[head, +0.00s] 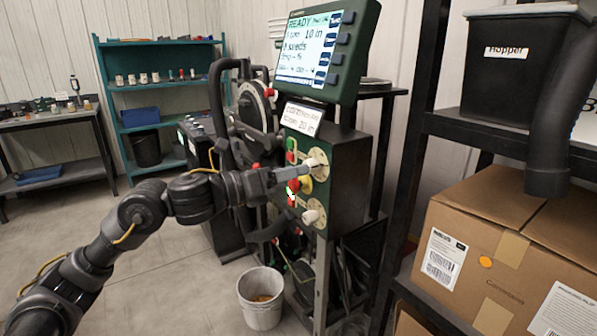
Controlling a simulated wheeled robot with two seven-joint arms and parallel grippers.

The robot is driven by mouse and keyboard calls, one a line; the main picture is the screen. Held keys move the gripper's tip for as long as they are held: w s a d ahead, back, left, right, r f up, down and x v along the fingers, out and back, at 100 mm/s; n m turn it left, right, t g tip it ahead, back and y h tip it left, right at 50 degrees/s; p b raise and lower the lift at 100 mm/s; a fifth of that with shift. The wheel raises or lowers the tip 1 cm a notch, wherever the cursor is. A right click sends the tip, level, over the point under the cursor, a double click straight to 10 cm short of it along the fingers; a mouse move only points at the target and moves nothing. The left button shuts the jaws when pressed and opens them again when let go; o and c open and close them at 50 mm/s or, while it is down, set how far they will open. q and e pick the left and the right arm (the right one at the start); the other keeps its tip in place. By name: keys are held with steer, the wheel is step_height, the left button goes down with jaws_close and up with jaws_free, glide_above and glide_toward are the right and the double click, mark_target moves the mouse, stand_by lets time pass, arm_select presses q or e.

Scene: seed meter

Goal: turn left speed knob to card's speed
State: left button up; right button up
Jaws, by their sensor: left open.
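The green control panel (345,185) stands on a post at the picture's middle. A cream round dial (318,157) is on its upper part and another cream dial with a knob (311,216) is lower down. I cannot tell from this angle which one is the left speed knob. My left gripper (325,173) is open, its grey fingers reaching across the panel face at the upper dial's lower edge. The fingers partly hide that dial, and contact cannot be told. The white card (302,117) above the panel carries writing too small to read surely. My right gripper is not in view.
A green-framed display (318,48) reading READY is above the card. A white bucket (261,299) stands below. A black rack with a cardboard box (505,250) and a hopper bin (525,65) bounds the right.

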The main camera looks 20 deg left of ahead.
arm_select(q)
steer(key=b+v, duration=0.1)
steer(key=v, duration=0.7)
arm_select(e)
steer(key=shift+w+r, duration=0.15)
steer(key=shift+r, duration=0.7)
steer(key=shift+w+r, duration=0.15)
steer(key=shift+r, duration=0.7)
arm_select(q)
steer(key=shift+s, duration=0.1)
